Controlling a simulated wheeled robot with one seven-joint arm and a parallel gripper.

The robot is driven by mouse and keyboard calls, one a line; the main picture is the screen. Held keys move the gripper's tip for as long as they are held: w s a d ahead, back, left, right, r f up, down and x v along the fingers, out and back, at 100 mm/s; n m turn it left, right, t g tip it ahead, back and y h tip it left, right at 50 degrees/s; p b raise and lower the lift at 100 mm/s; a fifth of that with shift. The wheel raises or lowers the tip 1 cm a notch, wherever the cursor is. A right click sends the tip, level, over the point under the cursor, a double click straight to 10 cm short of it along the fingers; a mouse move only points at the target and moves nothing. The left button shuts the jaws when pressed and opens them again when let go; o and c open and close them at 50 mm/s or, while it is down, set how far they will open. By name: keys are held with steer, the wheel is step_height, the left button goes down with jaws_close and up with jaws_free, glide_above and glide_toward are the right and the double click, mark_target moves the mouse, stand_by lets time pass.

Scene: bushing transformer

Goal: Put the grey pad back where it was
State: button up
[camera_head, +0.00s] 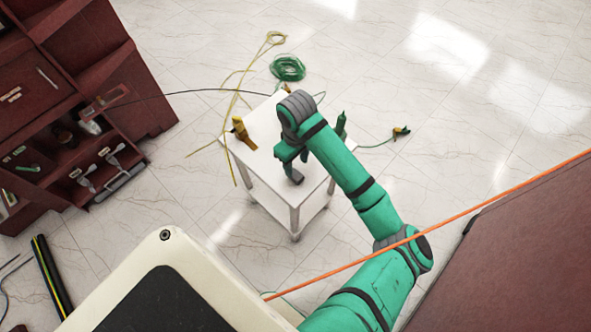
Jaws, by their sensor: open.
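My gripper (290,164) is at the end of my green arm, over the white table (268,187), pointing down. Its jaws are open. A small dark grey piece (296,177) shows right at the fingertips, near the tabletop. It may be the grey pad, but I cannot tell if it lies on the table or is part of the gripper. My wrist hides the middle of the tabletop.
A yellow-brown tool (242,132) and a green bottle-like thing (341,124) stand on the table. Green coiled cable (288,67) and yellow cord (274,39) lie behind it. A dark red shelf (85,60) stands left. An orange line (470,208) crosses in front.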

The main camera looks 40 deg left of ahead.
steer(key=shift+w+r, duration=0.1)
steer(key=shift+r, duration=1.95)
steer(key=shift+a, duration=0.1)
